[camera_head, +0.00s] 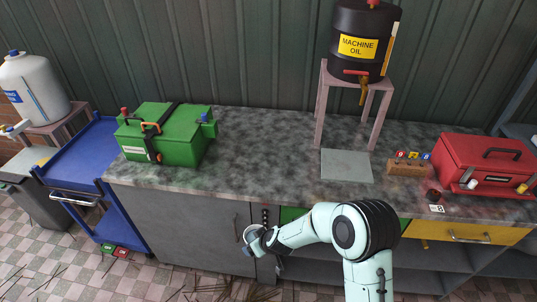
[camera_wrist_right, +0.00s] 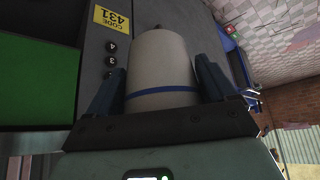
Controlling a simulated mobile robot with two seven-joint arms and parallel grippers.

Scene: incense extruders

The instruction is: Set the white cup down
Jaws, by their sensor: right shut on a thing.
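The white cup (camera_head: 250,232) is in front of the grey cabinet, below the counter's front edge. In the right wrist view the cup (camera_wrist_right: 160,62) is white with a blue band and fills the space between the two blue fingers. My right gripper (camera_head: 253,241) is shut on it, with one finger on each side. The cup's inside is hard to make out. My left gripper is in neither view.
The grey stone counter (camera_head: 265,150) has wide clear room in the middle. On it stand a green box (camera_head: 165,140), a flat grey plate (camera_head: 346,166), a stand under a machine oil drum (camera_head: 360,45) and a red box (camera_head: 485,160). A yellow code label (camera_wrist_right: 112,22) and numbered buttons are beside the cup.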

